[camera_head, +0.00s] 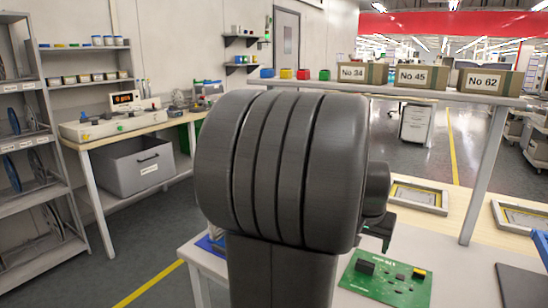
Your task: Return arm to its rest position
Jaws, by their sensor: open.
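My own dark grey arm (285,170) fills the middle of the view and hides much of the bench behind it. A small part of my gripper (386,240) shows past the arm's right side, above the bench and near the upper edge of a green circuit board (385,281). It is open; most of it is hidden behind the arm. I see nothing held in the visible part.
The board lies on a pale bench (455,262) with framed trays (418,195) behind. A raised shelf (430,92) bears numbered boxes (415,76) and coloured cups. At left are a shelving rack (30,150) and a side table (135,135) with a grey bin (140,167) below.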

